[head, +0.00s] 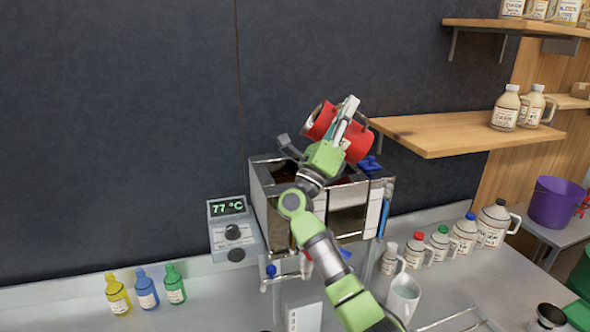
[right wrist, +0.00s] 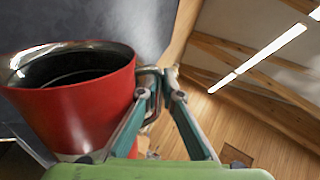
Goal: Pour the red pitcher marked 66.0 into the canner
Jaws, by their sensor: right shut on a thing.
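The red pitcher (head: 357,145) is in my right gripper (head: 347,108), tipped over with its metal-rimmed mouth toward the left. It is above the open metal canner (head: 346,222), and my arm covers part of both. In the right wrist view the red pitcher (right wrist: 95,105) shows its open mouth and dark inside. There the fingers of my right gripper (right wrist: 163,78) are closed on its handle. I see no stream of liquid, and no 66.0 mark can be read. My left gripper is out of view.
A display (head: 229,208) reading 77 °C stands left of the canner. A wooden shelf (head: 470,130) is close on the right.

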